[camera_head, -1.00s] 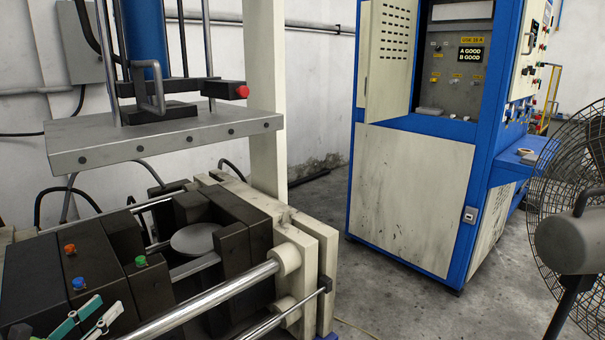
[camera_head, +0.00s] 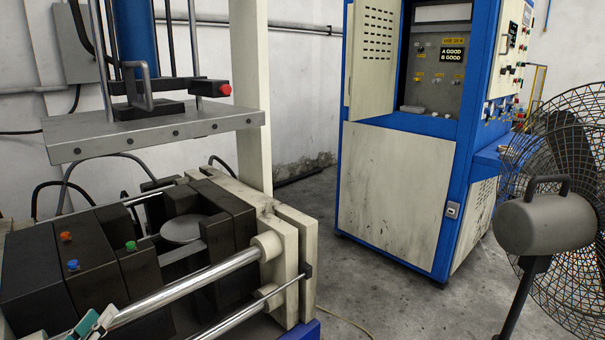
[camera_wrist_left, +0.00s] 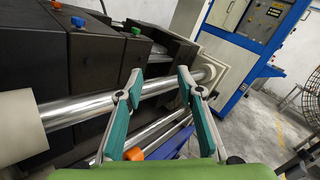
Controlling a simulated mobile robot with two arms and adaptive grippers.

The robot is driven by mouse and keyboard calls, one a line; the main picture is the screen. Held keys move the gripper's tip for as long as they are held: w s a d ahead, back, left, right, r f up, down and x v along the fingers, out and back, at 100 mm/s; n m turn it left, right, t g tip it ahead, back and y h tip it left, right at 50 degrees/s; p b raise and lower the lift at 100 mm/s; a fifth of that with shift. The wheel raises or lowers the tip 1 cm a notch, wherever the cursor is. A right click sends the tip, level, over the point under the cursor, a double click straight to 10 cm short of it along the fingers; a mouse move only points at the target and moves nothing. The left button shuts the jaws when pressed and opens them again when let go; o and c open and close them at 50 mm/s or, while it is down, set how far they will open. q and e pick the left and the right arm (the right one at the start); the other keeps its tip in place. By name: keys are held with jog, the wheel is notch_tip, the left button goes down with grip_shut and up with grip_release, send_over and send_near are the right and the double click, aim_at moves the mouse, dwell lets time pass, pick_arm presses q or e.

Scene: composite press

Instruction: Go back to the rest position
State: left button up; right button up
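My left gripper (camera_head: 95,322) shows only in part at the lower left edge of the head view, in front of the press. In the left wrist view its two teal-padded fingers (camera_wrist_left: 160,78) stand apart with nothing held between them. The press's shiny metal rods pass behind the fingers. The press (camera_head: 150,131) has a grey upper plate, dark blocks below and a round grey disc (camera_head: 187,229) between the blocks. My right gripper is not in view.
A blue and cream cabinet (camera_head: 394,190) stands beyond the press, its display reading A GOOD, B GOOD. A large caged fan (camera_head: 548,218) stands at the right. Bare concrete floor (camera_head: 385,283) lies between them. Coloured buttons (camera_head: 72,265) top the dark blocks.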

pick_arm(q)
jog(key=s+d+f+n+g+y, duration=0.35)
jog(key=s+f+n, duration=0.4)
jog(key=n, duration=0.35)
jog(key=s+d+f+n+g+y, duration=0.2)
jog(key=s+d+f+n+g, duration=0.3)
jog(key=f+n, duration=0.5)
jog(key=s+d+f+n+g+h, duration=0.3)
jog(key=s+d+n+g+h, duration=0.35)
jog(key=s+d, duration=0.95)
jog(key=s+a+f+n+g+y, duration=0.1)
jog(key=s+f, duration=0.1)
jog(key=f, duration=1.2)
jog(key=s+a+f+n+y, duration=0.1)
jog(key=f, duration=1.2)
jog(key=s+a+f+g, duration=0.1)
jog(key=s+a+f, duration=0.1)
jog(key=s+f, duration=1.3)
jog(key=shift+s+a+f, duration=0.25)
jog(key=shift+s+a, duration=0.1)
jog(key=shift+s, duration=0.55)
